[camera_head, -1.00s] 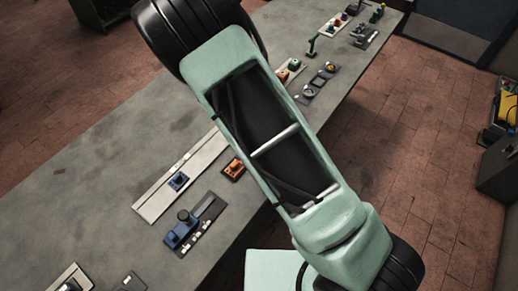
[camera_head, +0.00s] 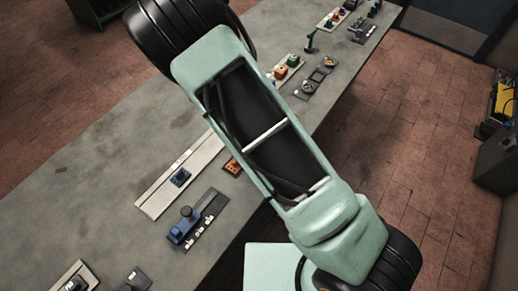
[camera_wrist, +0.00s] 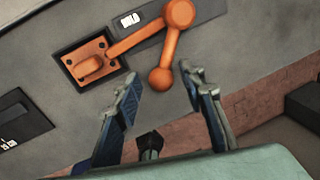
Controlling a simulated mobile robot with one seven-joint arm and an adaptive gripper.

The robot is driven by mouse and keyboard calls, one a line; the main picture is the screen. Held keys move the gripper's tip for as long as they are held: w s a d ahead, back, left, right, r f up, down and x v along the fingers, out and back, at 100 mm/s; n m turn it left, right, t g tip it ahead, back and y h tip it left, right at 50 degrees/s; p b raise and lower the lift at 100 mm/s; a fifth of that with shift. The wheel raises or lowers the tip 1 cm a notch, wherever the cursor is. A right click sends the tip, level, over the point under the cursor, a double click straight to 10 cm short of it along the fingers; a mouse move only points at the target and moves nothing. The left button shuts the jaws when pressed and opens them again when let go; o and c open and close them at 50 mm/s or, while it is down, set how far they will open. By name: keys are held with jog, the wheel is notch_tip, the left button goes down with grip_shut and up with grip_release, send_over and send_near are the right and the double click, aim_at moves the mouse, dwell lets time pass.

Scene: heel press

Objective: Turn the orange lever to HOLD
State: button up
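The orange lever shows in the wrist view, with a round hub (camera_wrist: 178,14) at the top edge and an arm ending in a ball knob (camera_wrist: 161,78). Another orange bar runs from the hub down left towards an orange plate (camera_wrist: 92,62) with a raised handle. My gripper (camera_wrist: 160,88) is open, its two fingers apart below the knob. The knob appears between the fingertips or just beyond them; I cannot tell whether they touch. No HOLD mark is readable. In the head view my arm hides the lever and my gripper.
A small white label (camera_wrist: 130,20) lies beside the lever. The grey bench (camera_head: 90,190) also carries a blue device (camera_head: 186,228), a long pale strip (camera_head: 160,199) and several other small fixtures. Brick floor lies beyond the bench's right edge.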

notch_tip(320, 180, up, 12)
jog(key=s+a, duration=0.1)
jog(key=shift+s+a, duration=0.2)
jog(key=shift+s, duration=0.2)
dwell(0.3)
jog(key=shift+f, duration=0.1)
dwell(0.6)
